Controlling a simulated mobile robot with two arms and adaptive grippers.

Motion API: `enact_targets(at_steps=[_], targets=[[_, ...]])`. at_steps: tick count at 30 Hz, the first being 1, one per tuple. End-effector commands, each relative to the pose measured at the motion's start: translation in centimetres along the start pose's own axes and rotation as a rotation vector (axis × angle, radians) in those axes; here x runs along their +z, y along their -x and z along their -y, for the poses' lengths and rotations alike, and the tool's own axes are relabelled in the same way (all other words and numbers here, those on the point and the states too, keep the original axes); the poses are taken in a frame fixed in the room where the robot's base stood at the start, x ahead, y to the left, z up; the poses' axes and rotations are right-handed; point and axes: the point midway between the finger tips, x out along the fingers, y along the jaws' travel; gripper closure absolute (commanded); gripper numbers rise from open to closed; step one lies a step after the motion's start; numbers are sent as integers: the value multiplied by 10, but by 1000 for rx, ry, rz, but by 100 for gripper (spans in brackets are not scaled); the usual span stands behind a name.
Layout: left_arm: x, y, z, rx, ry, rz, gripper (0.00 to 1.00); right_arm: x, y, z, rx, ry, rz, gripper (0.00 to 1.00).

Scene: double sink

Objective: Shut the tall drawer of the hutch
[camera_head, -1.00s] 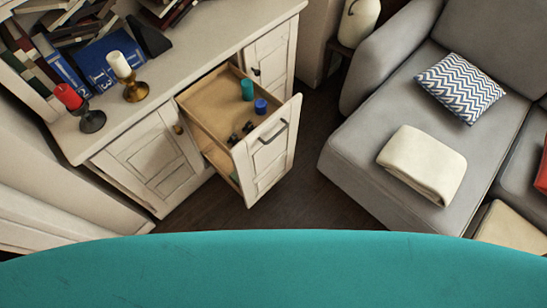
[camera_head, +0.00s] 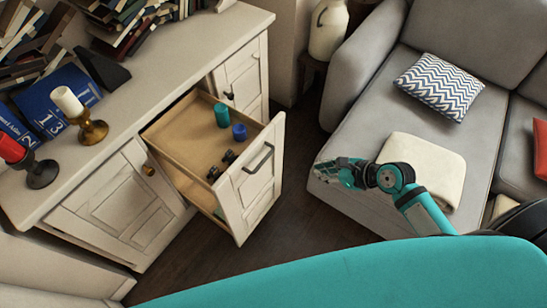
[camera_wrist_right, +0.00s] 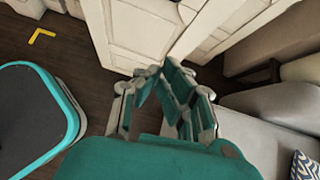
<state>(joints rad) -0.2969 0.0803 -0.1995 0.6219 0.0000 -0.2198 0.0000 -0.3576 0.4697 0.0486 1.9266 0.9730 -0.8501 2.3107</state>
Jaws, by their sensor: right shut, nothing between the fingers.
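The tall drawer (camera_head: 252,185) of the white hutch (camera_head: 120,205) is pulled well out. Its panelled front has a dark bar handle (camera_head: 258,158) and faces the sofa. Inside lie a teal cylinder (camera_head: 222,116), a blue cylinder (camera_head: 239,132) and small dark items (camera_head: 222,165). My right gripper (camera_head: 328,172) is shut and empty, right of the drawer front and apart from it, over the sofa's near edge. In the right wrist view, the gripper (camera_wrist_right: 162,78) points towards a white panelled front (camera_wrist_right: 140,32), likely the drawer's. My left gripper is out of view.
The grey sofa (camera_head: 375,105) with a cream folded blanket (camera_head: 425,160) and patterned pillow (camera_head: 440,84) stands on the right. Dark floor (camera_head: 300,205) lies between drawer and sofa. Candlesticks (camera_head: 90,128) and books (camera_head: 125,28) stand on the hutch top.

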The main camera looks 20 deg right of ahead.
Motion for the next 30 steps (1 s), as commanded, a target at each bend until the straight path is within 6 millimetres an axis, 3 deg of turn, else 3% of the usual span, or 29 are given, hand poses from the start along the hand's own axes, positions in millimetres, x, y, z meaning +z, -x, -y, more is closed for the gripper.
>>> enact_targets(at_steps=[3, 7, 21, 24, 30], targets=[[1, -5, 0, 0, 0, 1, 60, 16, 6, -5, 23, -70, 31, 100], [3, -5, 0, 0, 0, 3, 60, 20, -1, -6, 29, -88, 37, 100], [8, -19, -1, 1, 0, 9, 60, 22, -95, -8, 28, -85, 36, 100], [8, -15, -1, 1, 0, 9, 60, 39, -102, -6, 26, -82, 38, 100], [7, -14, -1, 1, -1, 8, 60, 52, -114, -6, 26, -84, 35, 100]])
